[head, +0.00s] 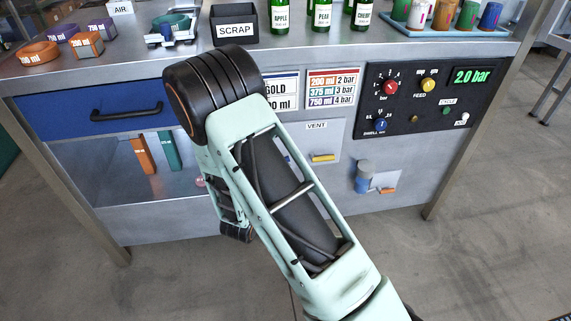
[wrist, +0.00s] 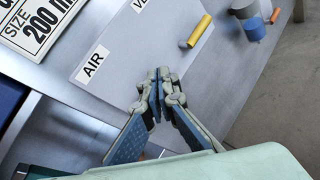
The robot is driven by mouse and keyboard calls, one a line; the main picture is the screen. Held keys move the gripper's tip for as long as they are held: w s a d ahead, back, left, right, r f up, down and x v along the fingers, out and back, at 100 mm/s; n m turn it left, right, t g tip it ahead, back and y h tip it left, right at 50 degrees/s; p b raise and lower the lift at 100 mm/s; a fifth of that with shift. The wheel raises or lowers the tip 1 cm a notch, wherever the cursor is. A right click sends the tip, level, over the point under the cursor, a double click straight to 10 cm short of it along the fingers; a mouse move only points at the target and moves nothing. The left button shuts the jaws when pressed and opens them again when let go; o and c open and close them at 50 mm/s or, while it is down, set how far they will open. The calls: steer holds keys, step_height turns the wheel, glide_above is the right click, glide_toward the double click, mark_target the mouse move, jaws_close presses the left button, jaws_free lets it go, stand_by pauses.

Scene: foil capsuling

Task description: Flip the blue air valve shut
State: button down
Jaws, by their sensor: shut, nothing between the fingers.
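The AIR label (wrist: 91,65) on the grey front panel shows in the wrist view, left of my gripper. The part of the panel below and right of the label is partly covered by my fingers. My gripper (wrist: 158,104) is shut and empty in front of the panel, right of and below the label in the picture. I cannot tell whether it touches anything. In the head view my arm covers the AIR part of the panel, and the fingers cannot be made out.
A yellow vent lever (head: 323,158) sits under the VENT label (head: 316,126); it also shows in the wrist view (wrist: 200,31). A blue-bowled filter unit (head: 364,178) with an orange lever (head: 386,190) is farther right. A blue drawer (head: 95,112) is left.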

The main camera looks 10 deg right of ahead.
steer(key=s+r, duration=0.2)
steer(key=s, duration=0.1)
steer(key=s+r+p, duration=0.1)
steer(key=shift+s+a, duration=0.35)
steer(key=shift+a, duration=0.05)
